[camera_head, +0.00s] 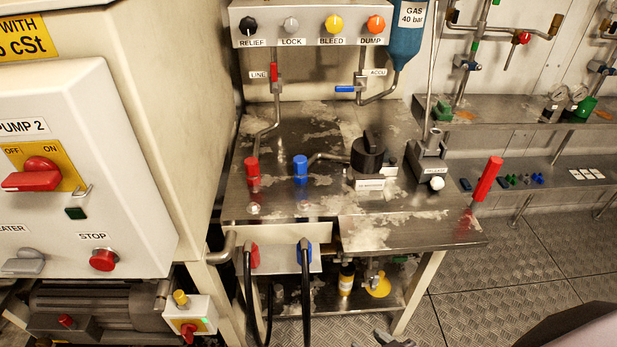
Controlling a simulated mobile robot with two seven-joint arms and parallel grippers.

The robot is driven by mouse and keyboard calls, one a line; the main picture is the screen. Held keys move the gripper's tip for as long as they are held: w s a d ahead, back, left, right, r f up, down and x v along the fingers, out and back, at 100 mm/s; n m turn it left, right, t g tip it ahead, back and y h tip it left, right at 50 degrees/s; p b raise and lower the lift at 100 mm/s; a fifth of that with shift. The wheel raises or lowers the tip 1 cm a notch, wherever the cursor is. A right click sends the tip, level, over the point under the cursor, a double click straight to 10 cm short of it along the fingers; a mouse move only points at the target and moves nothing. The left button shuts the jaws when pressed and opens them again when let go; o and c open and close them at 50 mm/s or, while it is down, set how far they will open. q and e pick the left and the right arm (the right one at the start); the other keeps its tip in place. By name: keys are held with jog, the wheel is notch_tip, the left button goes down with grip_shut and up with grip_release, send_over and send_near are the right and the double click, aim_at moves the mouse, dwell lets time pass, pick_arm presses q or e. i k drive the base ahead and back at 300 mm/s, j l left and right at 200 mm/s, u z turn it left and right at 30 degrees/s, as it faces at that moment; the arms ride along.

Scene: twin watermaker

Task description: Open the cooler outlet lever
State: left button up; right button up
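I see no label reading cooler outlet, so I cannot tell which handle is the cooler outlet lever. Lever handles in view include a small red one (274,72) by the LINE label and a blue one (345,89) by the ACCU label. A long red handle (487,178) slants up at the bench's right end. A small red-handled valve (525,38) is on the back-wall piping. Neither gripper can be clearly made out. A small dark metal shape (385,339) is cut off at the bottom edge, and I cannot tell what it is.
The PUMP 2 cabinet (85,160) fills the left side. The worn steel bench (320,205) stands in the middle, with black hoses (306,290) hanging in front. A shelf (540,112) runs along the back right.

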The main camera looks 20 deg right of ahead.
aim_at(415, 256)
jog(key=z, duration=1.3)
jog(key=j+z, duration=0.25)
jog(key=z, duration=0.2)
jog(key=j+z, duration=0.25)
jog(key=z, duration=0.15)
jog(key=i, duration=0.05)
